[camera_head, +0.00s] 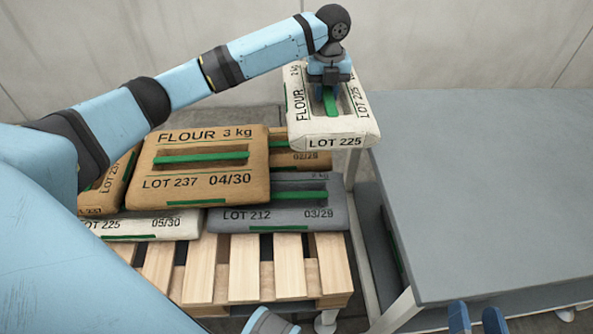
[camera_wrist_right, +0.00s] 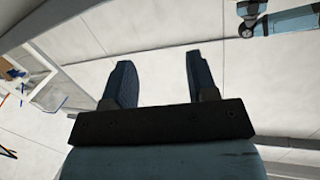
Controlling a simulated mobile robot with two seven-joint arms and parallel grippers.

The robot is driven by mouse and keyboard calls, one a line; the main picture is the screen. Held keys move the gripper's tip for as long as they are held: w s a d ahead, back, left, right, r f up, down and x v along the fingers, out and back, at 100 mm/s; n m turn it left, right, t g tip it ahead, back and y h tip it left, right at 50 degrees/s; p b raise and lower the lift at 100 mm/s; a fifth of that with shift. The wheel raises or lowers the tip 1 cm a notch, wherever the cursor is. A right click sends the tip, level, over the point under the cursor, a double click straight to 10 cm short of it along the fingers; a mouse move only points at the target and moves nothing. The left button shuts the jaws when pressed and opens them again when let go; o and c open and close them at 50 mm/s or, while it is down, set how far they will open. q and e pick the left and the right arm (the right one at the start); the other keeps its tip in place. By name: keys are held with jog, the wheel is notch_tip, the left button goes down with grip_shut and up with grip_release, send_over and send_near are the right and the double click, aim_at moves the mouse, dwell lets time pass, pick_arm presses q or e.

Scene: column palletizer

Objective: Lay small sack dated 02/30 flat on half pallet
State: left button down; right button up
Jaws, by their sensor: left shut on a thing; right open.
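My left gripper (camera_head: 330,92) is shut on the green strap of a small white flour sack (camera_head: 303,122) marked LOT 225. The sack hangs roughly flat at the back right corner of the pallet stack, beside the grey table; its date is not readable. The wooden half pallet (camera_head: 243,268) has bare slats at its front. My right gripper (camera_head: 477,320) is at the bottom right, by the table's front edge; in the right wrist view (camera_wrist_right: 158,82) its fingers are apart and empty.
On the pallet lie a brown 04/30 sack (camera_head: 168,192) on top, a white 05/30 sack (camera_head: 185,226), a grey 03/29 sack (camera_head: 330,216), and brown sacks behind (camera_head: 285,160) and at left (camera_head: 112,192). The grey table (camera_head: 480,180) is bare on top.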

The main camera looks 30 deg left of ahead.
aim_at(314, 98)
pick_arm(q)
jog(key=a, duration=0.1)
jog(key=a+b, duration=0.1)
jog(key=a, duration=0.1)
jog(key=shift+s+f, duration=0.1)
jog(key=shift+f, duration=0.25)
jog(key=shift+a+f+b, duration=0.1)
jog(key=shift+f+b, duration=0.2)
pick_arm(e)
jog(key=a+r+t+y+b, duration=0.2)
jog(key=a+r+y+b, duration=0.1)
jog(key=r, duration=0.1)
pick_arm(q)
notch_tip(314, 98, down, 19)
jog(key=b, duration=0.3)
pick_arm(e)
jog(key=shift+n+g, duration=0.4)
jog(key=shift+g, duration=0.5)
jog(key=f, duration=0.5)
jog(key=shift+s+a, duration=0.1)
jog(key=shift+a, duration=0.25)
jog(key=shift+r, duration=0.15)
pick_arm(q)
jog(key=shift+f, duration=0.15)
pick_arm(e)
jog(key=shift+r, duration=0.1)
